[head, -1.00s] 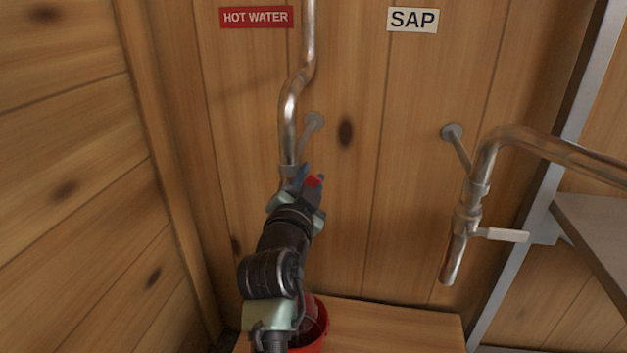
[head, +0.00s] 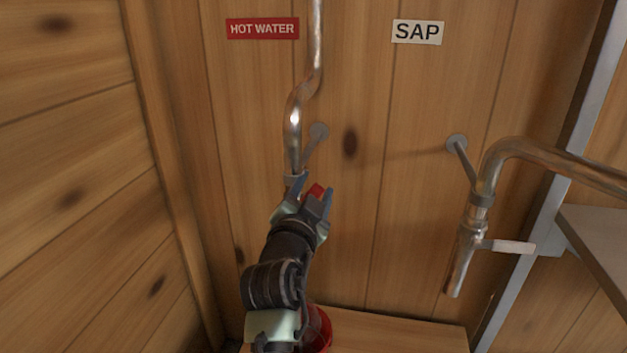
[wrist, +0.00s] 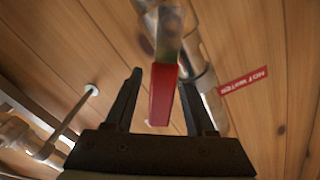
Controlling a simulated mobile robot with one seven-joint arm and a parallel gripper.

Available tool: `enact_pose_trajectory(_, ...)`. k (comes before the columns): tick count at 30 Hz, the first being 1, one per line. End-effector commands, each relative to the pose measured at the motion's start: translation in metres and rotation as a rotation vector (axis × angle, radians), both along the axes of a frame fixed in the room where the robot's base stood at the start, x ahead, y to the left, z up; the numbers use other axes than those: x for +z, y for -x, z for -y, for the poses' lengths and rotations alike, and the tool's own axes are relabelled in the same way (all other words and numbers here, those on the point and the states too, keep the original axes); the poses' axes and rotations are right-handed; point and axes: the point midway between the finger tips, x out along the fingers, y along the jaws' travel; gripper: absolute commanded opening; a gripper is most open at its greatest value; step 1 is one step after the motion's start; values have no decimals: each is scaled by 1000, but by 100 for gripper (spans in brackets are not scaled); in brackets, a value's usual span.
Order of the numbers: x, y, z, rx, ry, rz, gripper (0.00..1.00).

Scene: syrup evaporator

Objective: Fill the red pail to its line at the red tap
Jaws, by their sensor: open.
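The red tap's handle (wrist: 163,92) shows large in the wrist view, between my gripper's two open fingers, with a gap on each side. In the head view the red handle (head: 316,190) shows between the fingertips of my gripper (head: 314,192). The metal pipe of this tap (head: 293,125) comes down the wall under the red HOT WATER sign (head: 262,28). My arm hides the tap's outlet. The red pail (head: 322,330) stands below on a wooden bench, partly hidden by my arm. Its line and the level inside cannot be seen.
A second tap with a pale handle (head: 508,246) hangs to the right, below the SAP sign (head: 417,32). A metal post and a grey shelf (head: 600,235) stand at the right edge. The bench (head: 400,335) is bare right of the pail.

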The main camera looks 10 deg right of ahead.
Motion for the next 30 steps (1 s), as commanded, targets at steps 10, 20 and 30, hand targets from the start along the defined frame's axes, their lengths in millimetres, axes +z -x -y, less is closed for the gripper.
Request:
enact_pose_trajectory(10,-1,1,2,3,-55,21,57)
enact_pose_trajectory(20,-23,6,17,1,-426,139,57)
enact_pose_trajectory(30,-47,8,24,0,-801,259,57)
